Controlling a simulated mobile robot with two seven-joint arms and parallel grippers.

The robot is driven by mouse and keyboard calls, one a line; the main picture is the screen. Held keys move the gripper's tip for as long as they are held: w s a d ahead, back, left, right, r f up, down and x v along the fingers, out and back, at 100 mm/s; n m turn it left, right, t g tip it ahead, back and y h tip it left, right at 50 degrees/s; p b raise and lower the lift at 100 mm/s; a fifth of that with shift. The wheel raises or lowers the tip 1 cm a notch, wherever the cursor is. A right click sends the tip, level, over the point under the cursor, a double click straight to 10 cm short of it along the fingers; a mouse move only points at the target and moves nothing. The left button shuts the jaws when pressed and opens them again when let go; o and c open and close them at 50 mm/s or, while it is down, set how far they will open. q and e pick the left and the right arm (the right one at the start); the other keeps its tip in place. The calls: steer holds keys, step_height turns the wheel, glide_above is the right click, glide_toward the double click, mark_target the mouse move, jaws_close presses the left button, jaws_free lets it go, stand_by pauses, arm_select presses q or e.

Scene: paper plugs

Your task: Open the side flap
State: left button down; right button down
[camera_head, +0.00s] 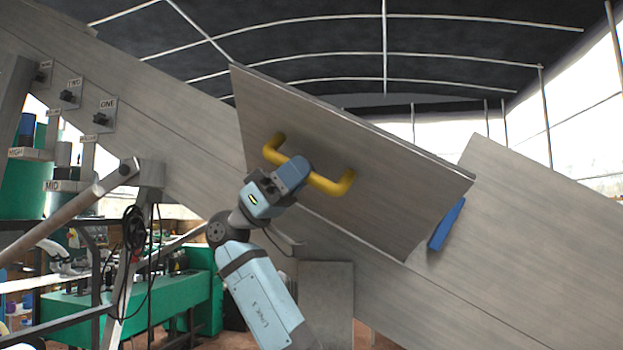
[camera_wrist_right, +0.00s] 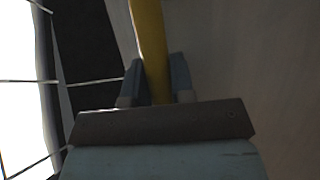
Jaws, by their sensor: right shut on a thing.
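The side flap (camera_head: 390,165) is a flat grey metal panel. It stands out at an angle from the long sloping grey metal housing (camera_head: 555,215). A yellow bar handle (camera_head: 337,185) is fixed to the flap's face. My right gripper (camera_head: 300,172) is at the middle of this handle. In the right wrist view, the yellow handle (camera_wrist_right: 150,45) runs between the two fingers of my right gripper (camera_wrist_right: 154,80), which is shut on it. The fingertips are partly hidden in the head view. My left gripper is in neither view.
A blue piece (camera_head: 446,225) sits on the housing by the flap's lower right edge. At left are plates with switches (camera_head: 100,119), a grey rail (camera_head: 75,208) and hanging black cables (camera_head: 133,230). Green machinery (camera_head: 130,310) stands below. Open air lies above the flap.

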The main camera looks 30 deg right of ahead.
arm_select(q)
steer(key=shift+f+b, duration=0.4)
steer(key=shift+b, duration=0.2)
arm_select(e)
steer(key=shift+w+a+f, duration=0.15)
steer(key=shift+a+f, duration=0.45)
steer(key=shift+f, duration=0.35)
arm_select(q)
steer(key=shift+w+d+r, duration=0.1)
arm_select(e)
steer(key=c, duration=1)
jaws_free()
arm_select(q)
steer(key=shift+b, duration=0.3)
arm_select(e)
steer(key=v, duration=1.3)
steer(key=shift+w+a+f, duration=0.2)
steer(key=shift+a+f, duration=0.05)
